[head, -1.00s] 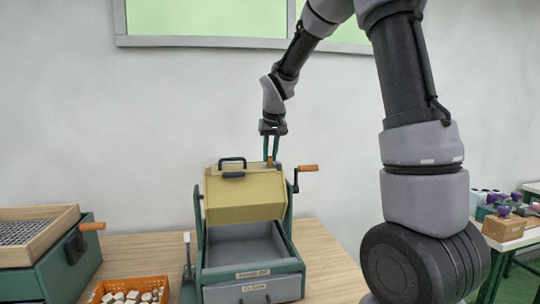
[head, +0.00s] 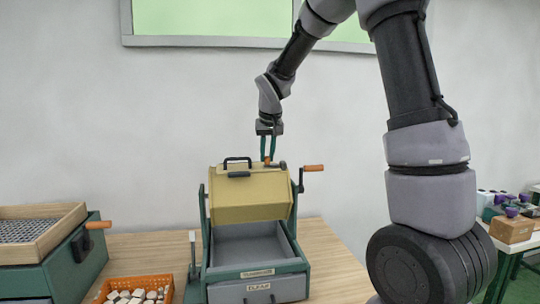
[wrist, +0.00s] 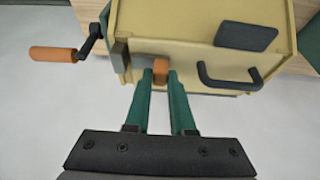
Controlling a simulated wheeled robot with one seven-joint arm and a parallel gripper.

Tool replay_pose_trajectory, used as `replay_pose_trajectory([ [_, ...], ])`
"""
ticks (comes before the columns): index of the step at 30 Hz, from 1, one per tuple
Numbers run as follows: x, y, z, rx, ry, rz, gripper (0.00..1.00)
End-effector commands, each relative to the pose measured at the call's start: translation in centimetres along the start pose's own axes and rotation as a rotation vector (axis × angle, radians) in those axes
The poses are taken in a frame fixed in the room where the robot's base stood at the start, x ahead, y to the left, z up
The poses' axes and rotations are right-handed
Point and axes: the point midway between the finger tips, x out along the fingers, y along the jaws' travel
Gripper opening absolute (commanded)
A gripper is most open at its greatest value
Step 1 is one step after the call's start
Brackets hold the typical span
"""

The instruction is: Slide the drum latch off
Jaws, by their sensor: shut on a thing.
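The tan drum (head: 250,197) hangs in its green frame above a grey drawer tray. A small orange latch knob (wrist: 160,69) sits at the drum's edge and also shows in the head view (head: 267,160). My gripper (wrist: 161,77) points down from above, its green fingers shut on the orange latch knob. In the head view my gripper (head: 268,158) is at the drum's top right. A black handle (wrist: 228,78) and a dark plate (wrist: 246,36) are on the drum beside it.
A crank with an orange grip (head: 313,168) sticks out right of the drum. An orange basket of pale pieces (head: 135,282) and a green box with a mesh tray (head: 40,225) stand at left. A side table (head: 515,228) is far right.

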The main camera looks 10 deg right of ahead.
Motion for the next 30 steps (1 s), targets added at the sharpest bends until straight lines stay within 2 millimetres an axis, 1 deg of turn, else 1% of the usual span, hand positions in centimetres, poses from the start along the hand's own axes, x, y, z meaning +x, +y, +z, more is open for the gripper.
replay_pose_trajectory([
  [1,-0.1,-0.5,-0.1,-0.005,0.005,-0.007,0.34],
  [2,-0.1,-0.5,-0.1,-0.005,0.004,-0.006,0.45],
  [3,-0.1,-0.4,-0.1,-0.005,0.004,-0.006,0.53],
  [11,-0.1,-0.3,0.0,-0.004,0.002,-0.004,0.53],
  [14,-0.5,-0.3,-0.1,-0.003,0.003,-0.004,0.53],
  [17,-1.6,-0.3,-0.1,-0.003,0.004,-0.004,0.53],
  [24,-6.5,-0.3,-0.1,-0.003,0.007,-0.005,0.53],
  [27,-8.3,-0.3,-0.1,-0.003,0.006,-0.006,0.53],
  [30,-9.7,-0.3,-0.1,-0.004,0.005,-0.005,0.53],
])
